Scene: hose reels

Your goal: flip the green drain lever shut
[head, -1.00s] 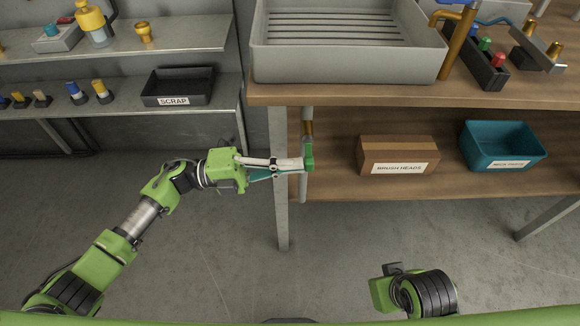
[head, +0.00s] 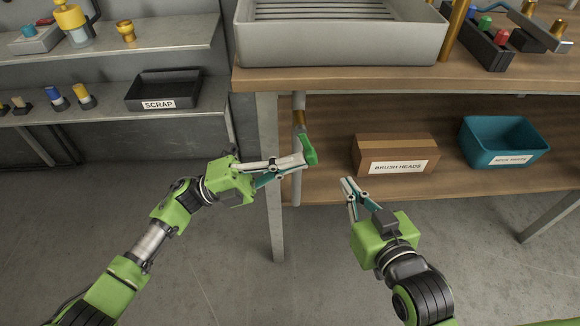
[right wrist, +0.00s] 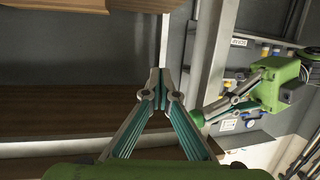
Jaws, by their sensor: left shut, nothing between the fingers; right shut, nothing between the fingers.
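My right gripper (head: 346,183) is shut and empty, to the right of the lever and lower in the head view. In the right wrist view, the right fingertips (right wrist: 160,78) are together, and the green lever (right wrist: 197,118) shows beside the left gripper's fingers.
The grey sink (head: 340,45) stands on the wooden bench top (head: 400,77). A brush heads box (head: 397,153) and a teal bin (head: 503,143) are on the lower shelf. A metal bench leg (head: 270,190) stands left of the pipe. The floor in front is clear.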

